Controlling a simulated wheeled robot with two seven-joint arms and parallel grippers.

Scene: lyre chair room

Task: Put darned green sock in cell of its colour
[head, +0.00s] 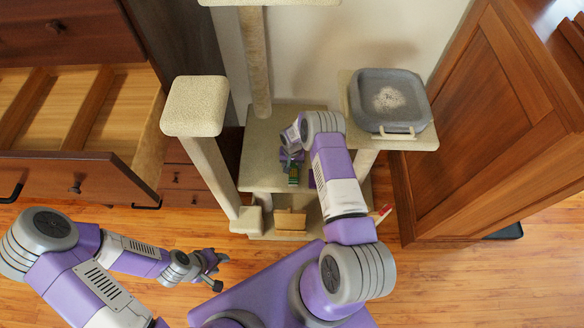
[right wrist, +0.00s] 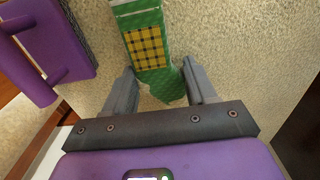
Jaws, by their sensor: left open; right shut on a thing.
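The darned green sock (right wrist: 166,84) has a yellow-and-black plaid patch and lies between the fingers of my right gripper (right wrist: 160,90), which is shut on it. In the head view the sock (head: 293,178) shows small below my right gripper (head: 291,162), over the beige platform of the cat tree. I cannot tell whether the sock still touches the platform. The open wooden drawer (head: 90,174) at the left has several cells parted by dividers; the cells in view look empty and show no colour mark. My left gripper (head: 214,278) is open and empty, low over the floor.
A cat tree post (head: 195,105) stands between the drawer and my right gripper. A grey litter tray (head: 365,120) sits on a platform to the right. A purple object with a handle (right wrist: 45,45) is beside the sock. A wooden cabinet (head: 490,120) stands at right.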

